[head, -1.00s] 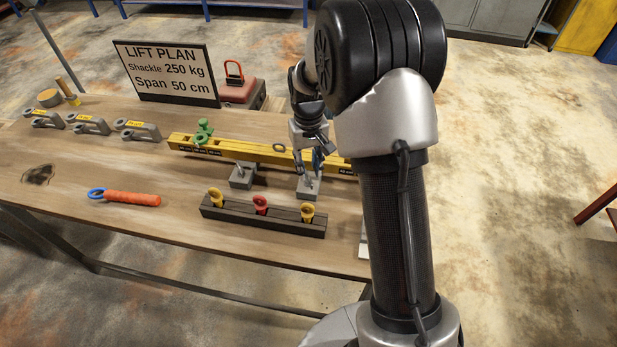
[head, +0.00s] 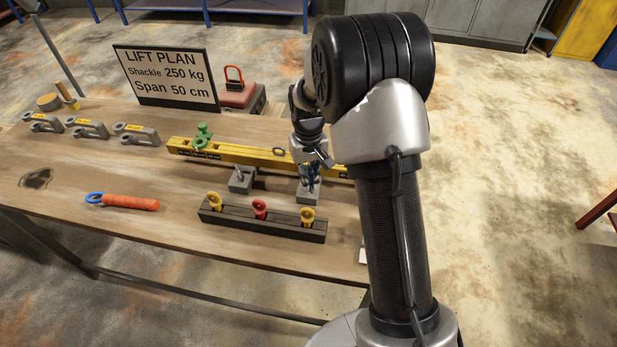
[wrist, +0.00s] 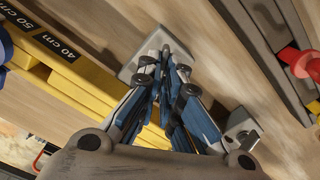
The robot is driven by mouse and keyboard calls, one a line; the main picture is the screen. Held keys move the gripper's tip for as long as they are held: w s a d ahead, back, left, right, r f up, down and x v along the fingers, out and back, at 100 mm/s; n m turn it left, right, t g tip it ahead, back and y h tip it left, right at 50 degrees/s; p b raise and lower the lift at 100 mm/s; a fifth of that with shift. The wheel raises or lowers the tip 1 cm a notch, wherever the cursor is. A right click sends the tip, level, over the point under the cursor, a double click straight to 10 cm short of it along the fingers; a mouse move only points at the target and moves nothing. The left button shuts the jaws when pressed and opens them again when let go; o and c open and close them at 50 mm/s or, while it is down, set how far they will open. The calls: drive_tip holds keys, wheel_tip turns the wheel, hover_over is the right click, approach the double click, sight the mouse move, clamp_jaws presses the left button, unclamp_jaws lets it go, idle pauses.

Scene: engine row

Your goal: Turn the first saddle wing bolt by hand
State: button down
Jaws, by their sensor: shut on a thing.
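The yellow span beam (head: 250,152) lies on the workbench. Two grey saddle blocks stand at its near side: a left one (head: 240,184) with its grey wing bolt (head: 240,175) showing, and a right one (head: 308,197). My gripper (head: 312,184) points down at the right saddle with its fingers closed on that saddle's wing bolt. In the wrist view the closed blue-padded fingertips (wrist: 178,68) sit over this saddle block (wrist: 148,55) and hide most of the bolt. The other saddle (wrist: 240,128) shows to the right of the fingers.
A dark rack (head: 262,224) with yellow and red eye bolts stands close in front of the saddles. A green clamp (head: 203,133) sits on the beam.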

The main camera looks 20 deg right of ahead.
idle(0.6)
drive_tip(key=m+p, duration=0.2)
drive_tip(key=m, duration=0.3)
drive_tip(key=shift+r+m+p, duration=0.1)
drive_tip(key=shift+m+p, duration=0.25)
drive_tip(key=shift+m, duration=0.05)
drive_tip(key=m+p, duration=0.2)
drive_tip(key=m, duration=0.4)
drive_tip(key=m+p, duration=0.1)
drive_tip(key=m, duration=0.5)
drive_tip(key=shift+w+m, duration=0.15)
drive_tip(key=shift+m, duration=0.15)
drive_tip(key=m, duration=0.5)
drive_tip(key=shift+p, duration=0.35)
drive_tip(key=shift+m, duration=0.3)
drive_tip(key=c, duration=1.8)
unclamp_jaws()
